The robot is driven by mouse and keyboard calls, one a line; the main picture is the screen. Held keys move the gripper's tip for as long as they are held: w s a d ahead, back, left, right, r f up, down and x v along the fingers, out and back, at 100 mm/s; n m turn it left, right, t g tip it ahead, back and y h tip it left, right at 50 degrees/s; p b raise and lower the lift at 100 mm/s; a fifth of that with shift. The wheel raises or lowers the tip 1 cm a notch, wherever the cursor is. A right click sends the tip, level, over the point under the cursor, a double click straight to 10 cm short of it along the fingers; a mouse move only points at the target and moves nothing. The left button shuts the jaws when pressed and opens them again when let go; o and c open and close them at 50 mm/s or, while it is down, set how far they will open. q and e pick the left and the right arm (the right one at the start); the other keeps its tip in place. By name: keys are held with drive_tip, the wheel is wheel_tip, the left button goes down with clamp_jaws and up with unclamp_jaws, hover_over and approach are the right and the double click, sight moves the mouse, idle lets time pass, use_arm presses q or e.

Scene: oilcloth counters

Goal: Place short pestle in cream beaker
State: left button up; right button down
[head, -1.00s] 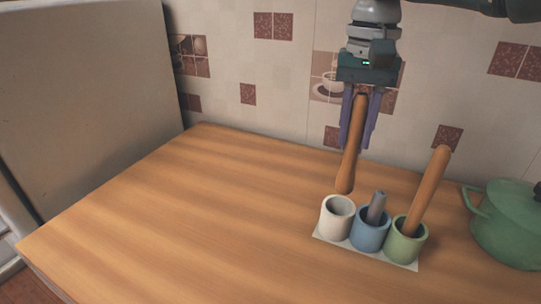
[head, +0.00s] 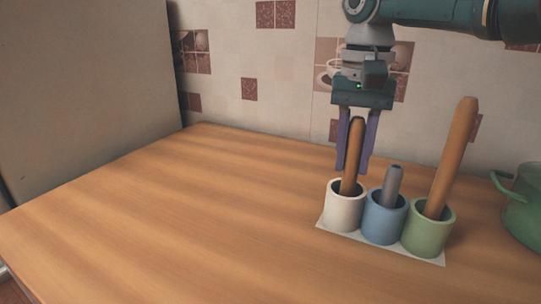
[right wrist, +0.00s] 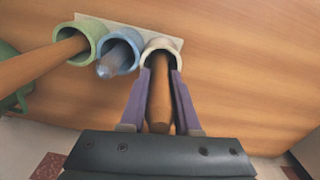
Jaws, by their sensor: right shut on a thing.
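The short pestle (head: 352,154), dark brown wood, stands nearly upright with its lower end inside the cream beaker (head: 343,212); the beaker's front wall hides that end. My right gripper (head: 354,170) is above the cream beaker, its purple fingers shut on the pestle and their tips close to the rim. In the right wrist view the pestle (right wrist: 159,92) lies between the two fingers and runs into the mouth of the cream beaker (right wrist: 163,46). My left gripper is not in view.
A blue beaker (head: 384,222) with a grey pestle (head: 393,186) and a green beaker (head: 429,234) with a long, tilted wooden pestle (head: 455,150) stand beside it on a pale base (head: 334,229). A green pot (head: 522,205) is at right. The wooden counter (head: 190,210) is clear at left.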

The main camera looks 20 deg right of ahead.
drive_tip(key=shift+f, duration=0.1)
drive_tip(key=c, duration=0.6)
unclamp_jaws()
drive_tip(key=shift+c, duration=0.2)
wheel_tip(320, 180, up, 12)
drive_tip(key=shift+r, duration=0.25)
drive_tip(key=shift+p, duration=0.3)
